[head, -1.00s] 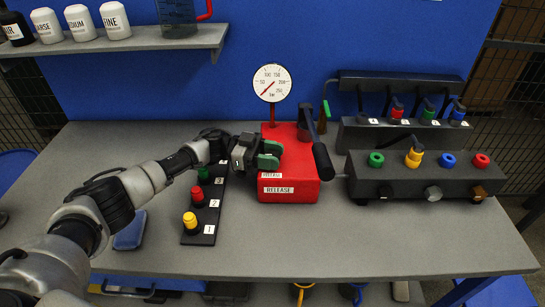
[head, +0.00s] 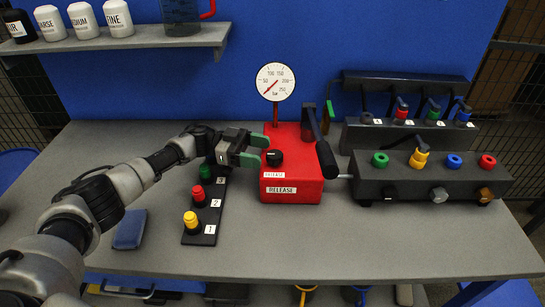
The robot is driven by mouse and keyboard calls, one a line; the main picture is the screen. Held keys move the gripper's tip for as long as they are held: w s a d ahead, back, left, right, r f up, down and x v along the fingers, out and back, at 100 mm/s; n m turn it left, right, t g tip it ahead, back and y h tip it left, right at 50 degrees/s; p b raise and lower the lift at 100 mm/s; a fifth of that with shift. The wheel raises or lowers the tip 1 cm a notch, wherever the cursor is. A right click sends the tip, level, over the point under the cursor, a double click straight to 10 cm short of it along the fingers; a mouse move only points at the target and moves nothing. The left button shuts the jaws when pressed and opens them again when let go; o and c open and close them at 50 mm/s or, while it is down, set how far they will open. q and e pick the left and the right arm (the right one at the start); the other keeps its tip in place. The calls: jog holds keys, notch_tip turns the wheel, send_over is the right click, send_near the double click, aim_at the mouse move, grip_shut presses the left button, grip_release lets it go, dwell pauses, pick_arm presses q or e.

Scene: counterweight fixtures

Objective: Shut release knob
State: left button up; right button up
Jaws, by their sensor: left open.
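The release knob (head: 274,158) is a small black knob on the left part of the red box's top. The red box (head: 297,170) carries two white RELEASE labels, a round pressure gauge (head: 275,82) and a black lever (head: 322,145). My left gripper (head: 257,150) comes in from the left with its green-padded fingers apart. Its fingertips are just left of the knob, and the knob is not between them as far as I can see. My right gripper is not in view.
A dark valve block (head: 430,180) with coloured rings stands to the right. A shelf (head: 120,40) with jars hangs at back left.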

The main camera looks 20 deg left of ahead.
pick_arm(q)
jog(key=a+b, duration=0.1)
jog(key=a, duration=0.5)
jog(key=shift+s, duration=0.1)
